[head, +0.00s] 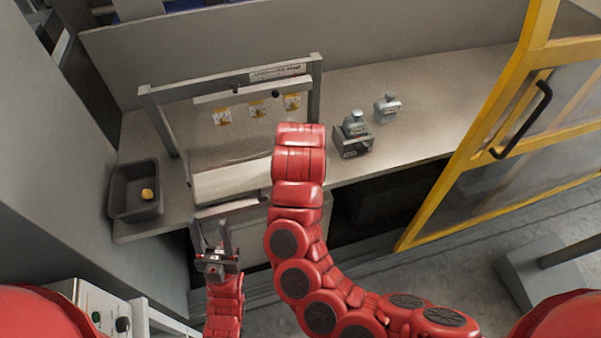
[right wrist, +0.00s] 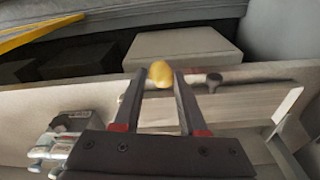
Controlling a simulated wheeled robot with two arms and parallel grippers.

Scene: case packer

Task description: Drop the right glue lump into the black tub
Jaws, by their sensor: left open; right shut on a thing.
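The black tub (head: 118,190) stands at the left end of the worktop, with one yellow glue lump (head: 147,194) inside it. In the right wrist view, my right gripper (right wrist: 160,82) is shut on another yellow glue lump (right wrist: 161,73), held at the fingertips. In the head view my red right arm hides the right gripper and this lump. My left gripper (head: 215,245) is open and empty, low in front of the worktop, to the right of the tub and nearer to me.
A grey frame (head: 316,88) with a labelled crossbar and yellow tags stands on the worktop. Right of my arm are a grey block device (head: 353,143) and a smaller metal device (head: 387,107). A yellow-framed door (head: 470,140) stands at right.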

